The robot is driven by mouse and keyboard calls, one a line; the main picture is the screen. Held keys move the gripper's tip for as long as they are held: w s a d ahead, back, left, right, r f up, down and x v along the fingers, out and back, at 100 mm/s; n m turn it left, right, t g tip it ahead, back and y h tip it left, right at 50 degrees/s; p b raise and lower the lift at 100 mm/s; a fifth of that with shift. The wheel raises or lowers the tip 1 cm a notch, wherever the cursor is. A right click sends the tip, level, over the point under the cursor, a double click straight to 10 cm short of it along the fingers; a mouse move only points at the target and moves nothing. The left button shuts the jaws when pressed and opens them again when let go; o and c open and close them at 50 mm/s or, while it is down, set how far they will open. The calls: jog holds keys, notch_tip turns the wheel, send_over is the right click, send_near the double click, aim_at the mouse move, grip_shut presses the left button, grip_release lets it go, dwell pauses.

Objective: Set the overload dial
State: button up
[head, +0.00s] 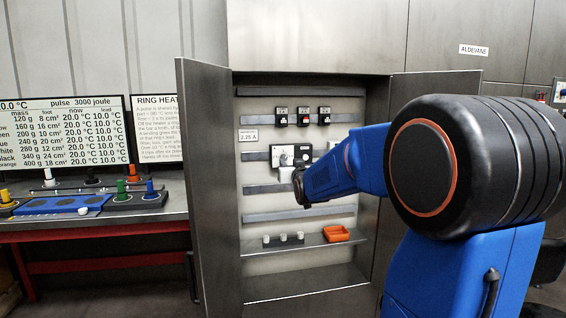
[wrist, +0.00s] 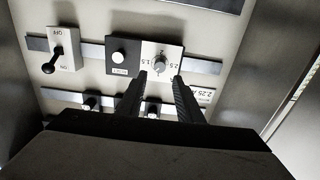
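The overload dial (wrist: 160,64) is a small grey knob on a white plate (wrist: 164,50) in the wrist view, with "1.5" and "2.5" marks at its sides. Its pointer direction is too small to read. My gripper (wrist: 160,75) is open, its two dark fingers apart, with the tips just short of the knob and the knob lying between them in the picture. In the head view my gripper (head: 297,178) is in front of the white plate (head: 281,152) and partly covers it. A "2.25 A" label (head: 248,135) is at upper left; it also shows in the wrist view (wrist: 205,96).
A black block with a white button (wrist: 119,57) and an OFF lever switch (wrist: 57,52) sit beside the dial. Cabinet doors (head: 209,180) stand open. A shelf below holds white cylinders (head: 283,237) and an orange tray (head: 337,233). Breakers (head: 303,117) are above.

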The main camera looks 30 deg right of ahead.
aim_at(285, 158)
jog(key=x, duration=0.7)
jog(key=shift+w+d+f, duration=0.15)
jog(key=shift+w, duration=0.2)
jog(key=shift+s, duration=0.1)
jog(key=c, duration=0.6)
